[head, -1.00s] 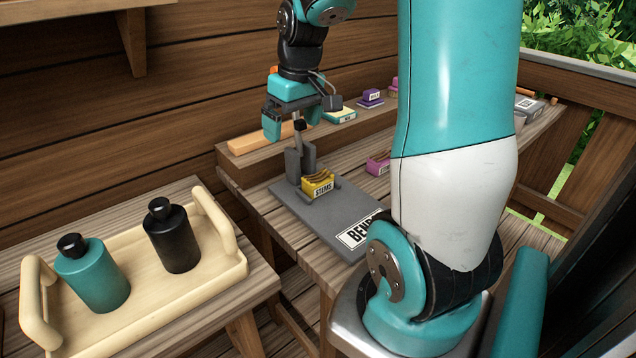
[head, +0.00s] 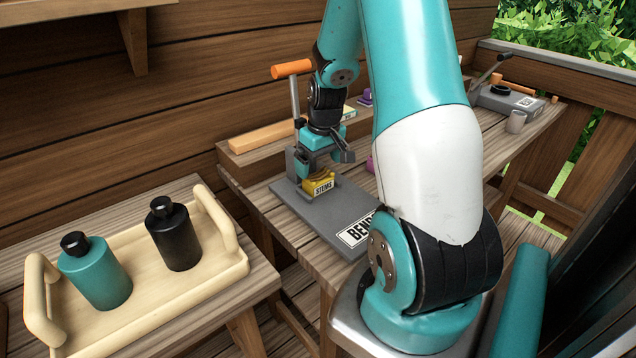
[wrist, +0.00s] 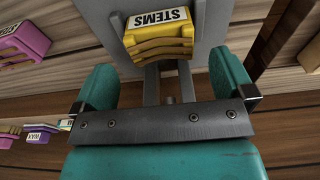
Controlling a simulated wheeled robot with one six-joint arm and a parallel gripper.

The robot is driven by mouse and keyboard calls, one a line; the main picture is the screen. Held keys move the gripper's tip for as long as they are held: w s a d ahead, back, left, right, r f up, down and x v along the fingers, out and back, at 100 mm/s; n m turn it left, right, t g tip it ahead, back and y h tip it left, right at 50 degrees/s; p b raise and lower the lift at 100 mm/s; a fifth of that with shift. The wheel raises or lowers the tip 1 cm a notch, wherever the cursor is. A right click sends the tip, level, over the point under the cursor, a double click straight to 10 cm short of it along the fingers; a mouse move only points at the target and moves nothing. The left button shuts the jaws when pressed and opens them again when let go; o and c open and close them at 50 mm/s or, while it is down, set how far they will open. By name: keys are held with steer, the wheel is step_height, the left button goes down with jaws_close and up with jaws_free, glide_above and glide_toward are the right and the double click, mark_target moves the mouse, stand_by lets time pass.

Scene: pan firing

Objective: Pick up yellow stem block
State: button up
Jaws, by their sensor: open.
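The yellow stem block (head: 318,183) has a white "STEMS" label and sits on the grey bender plate (head: 312,213), near its upright post. In the wrist view the yellow block (wrist: 160,38) shows ahead of my fingers, roughly centred between them, its label facing away from my palm. My gripper (head: 325,158) is open just above the block. In the wrist view its teal fingers (wrist: 168,88) stand apart on either side with nothing held between them. I cannot tell how far the fingertips are above the block.
An orange-handled lever (head: 292,69) stands close behind my gripper. A purple block (wrist: 22,42) lies to one side in the wrist view. An orange bar (head: 262,137) lies on the rear ledge. A tray (head: 213,281) with two bottles stands on the left table.

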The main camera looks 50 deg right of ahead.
mark_target(318, 177)
steer(key=f, duration=0.4)
steer(key=shift+w+f+p, duration=0.3)
steer(key=shift+f, duration=0.1)
steer(key=c, duration=1)
